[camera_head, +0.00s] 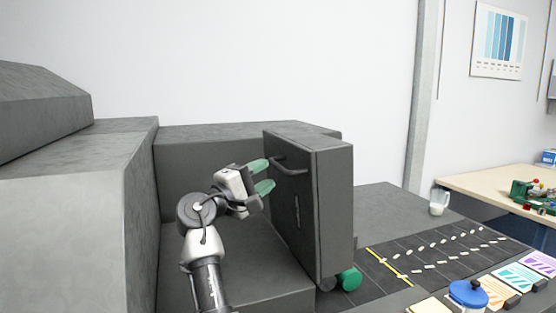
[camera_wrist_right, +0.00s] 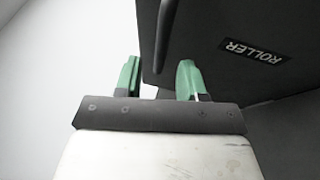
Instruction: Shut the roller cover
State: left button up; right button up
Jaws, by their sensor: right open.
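The roller cover (camera_head: 330,205) is a thick dark grey panel with a bar handle (camera_head: 290,165) near its top. It stands upright and open, out from the dark grey machine. Its face carries a label, which reads "ROLLER" in the right wrist view (camera_wrist_right: 253,50). My right gripper (camera_head: 262,176) is open and empty, its green fingertips close to the cover's left face, near the handle. In the right wrist view the gripper (camera_wrist_right: 158,80) has the cover's edge just beyond its fingers; I cannot tell whether they touch. My left gripper is not in view.
A green roller (camera_head: 350,279) shows at the cover's lower right. A dark conveyor (camera_head: 395,262) with small white pieces runs to the right. A white cup (camera_head: 439,201), a blue-lidded jar (camera_head: 467,293) and printed cards (camera_head: 520,277) stand there. The machine's grey housing (camera_head: 70,220) stands left.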

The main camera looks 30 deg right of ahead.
aim_at(275, 166)
jog(key=x, duration=0.1)
jog(key=p+x, duration=0.1)
jog(key=x, duration=0.2)
jog(key=shift+w+d, duration=0.15)
jog(key=shift+w, duration=0.15)
jog(key=shift+d+r+p, duration=0.1)
jog(key=shift+d+p, duration=0.25)
jog(key=shift+d, duration=0.15)
grip_shut()
